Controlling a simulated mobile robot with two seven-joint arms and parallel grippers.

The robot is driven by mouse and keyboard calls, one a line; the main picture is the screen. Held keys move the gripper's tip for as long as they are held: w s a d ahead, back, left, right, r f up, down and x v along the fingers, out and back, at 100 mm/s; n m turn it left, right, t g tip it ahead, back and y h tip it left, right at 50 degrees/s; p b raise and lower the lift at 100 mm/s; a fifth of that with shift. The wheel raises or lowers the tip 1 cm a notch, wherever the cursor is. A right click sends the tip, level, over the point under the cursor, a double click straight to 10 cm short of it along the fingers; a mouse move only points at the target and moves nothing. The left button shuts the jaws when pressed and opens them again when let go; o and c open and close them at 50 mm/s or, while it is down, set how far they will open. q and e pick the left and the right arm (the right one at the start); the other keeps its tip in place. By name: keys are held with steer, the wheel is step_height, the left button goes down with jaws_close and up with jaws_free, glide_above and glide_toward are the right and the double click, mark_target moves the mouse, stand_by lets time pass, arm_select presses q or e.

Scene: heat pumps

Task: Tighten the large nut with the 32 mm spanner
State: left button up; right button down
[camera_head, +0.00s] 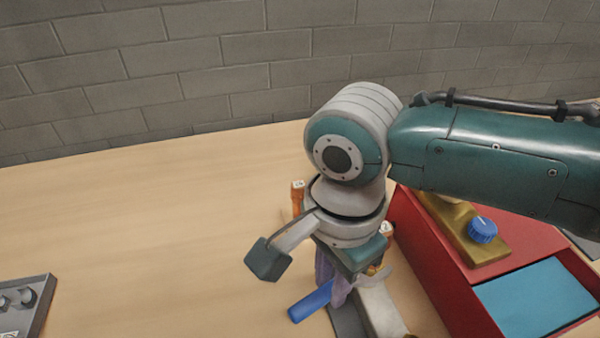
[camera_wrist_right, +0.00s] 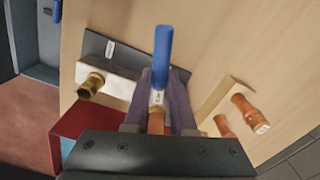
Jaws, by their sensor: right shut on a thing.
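My right gripper (camera_head: 338,288) reaches down over the bench, its purple fingers shut on the blue-handled spanner (camera_head: 312,300). The blue handle sticks out to the lower left; in the right wrist view the handle (camera_wrist_right: 163,55) points up between the fingers. The spanner's jaw end is hidden by the gripper. A brass threaded fitting (camera_wrist_right: 90,85) sits on a white block (camera_wrist_right: 120,84) to the left of the spanner, apart from it. I cannot tell which part is the large nut. My left gripper is not in view.
Copper-coloured pipe ends (camera_head: 297,195) stand close to the right gripper. A dark tray (camera_head: 45,300) lies lower left.

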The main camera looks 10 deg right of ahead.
steer(key=w+m, duration=0.7)
steer(key=m, duration=0.4)
steer(key=shift+d+m+b, duration=0.3)
steer(key=shift+d+m, duration=0.1)
steer(key=shift+d, duration=0.05)
stand_by(1.9)
steer(key=shift+s, duration=0.1)
stand_by(0.4)
steer(key=shift+a, duration=0.1)
